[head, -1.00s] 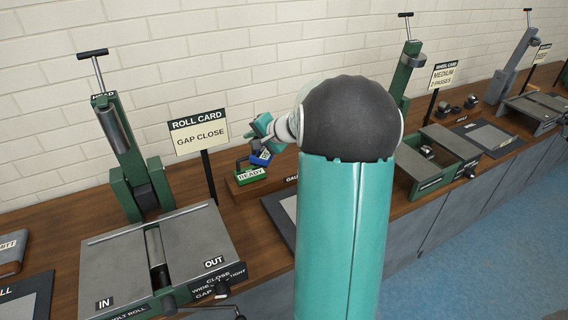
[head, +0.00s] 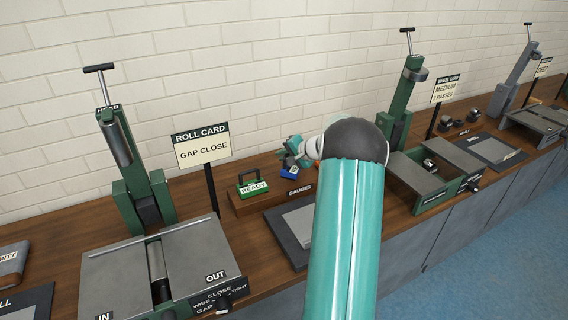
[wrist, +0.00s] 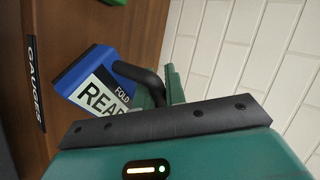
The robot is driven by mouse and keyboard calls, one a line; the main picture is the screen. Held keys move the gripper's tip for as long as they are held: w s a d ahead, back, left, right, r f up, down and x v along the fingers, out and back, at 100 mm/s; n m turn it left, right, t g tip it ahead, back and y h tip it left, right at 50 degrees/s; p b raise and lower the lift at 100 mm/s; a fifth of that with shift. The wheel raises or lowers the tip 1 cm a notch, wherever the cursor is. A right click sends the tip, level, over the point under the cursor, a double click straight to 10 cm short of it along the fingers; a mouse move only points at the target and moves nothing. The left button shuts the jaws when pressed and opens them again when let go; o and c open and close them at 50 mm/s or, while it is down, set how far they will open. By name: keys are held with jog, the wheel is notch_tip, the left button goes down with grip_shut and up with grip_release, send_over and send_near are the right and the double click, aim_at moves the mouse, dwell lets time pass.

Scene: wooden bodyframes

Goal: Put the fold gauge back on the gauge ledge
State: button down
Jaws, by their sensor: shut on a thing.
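The fold gauge (head: 289,172) is a small blue block with a dark handle. In the wrist view its face (wrist: 98,88) reads FOLD and its handle runs into my gripper (wrist: 165,86), which is shut on it. In the head view my gripper (head: 293,148) is partly hidden behind my own arm. The gauge ledge (head: 240,207) is a wooden strip labelled GAUGES along the wall. The gauge is over or at the ledge, right of the green gauge; I cannot tell whether it touches the wood.
A green gauge (head: 252,187) marked READY stands on the ledge's left part. A roll card (head: 202,148) on a post and a roller machine (head: 130,275) stand to the left. A grey plate (head: 296,222) lies in front of the ledge.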

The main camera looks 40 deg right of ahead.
jog(key=shift+w+d+f, duration=0.1)
jog(key=shift+d+f, duration=0.1)
jog(key=shift+f, duration=1.55)
jog(key=shift+f, duration=0.1)
jog(key=c, duration=1.5)
grip_release()
jog(key=shift+o, duration=0.2)
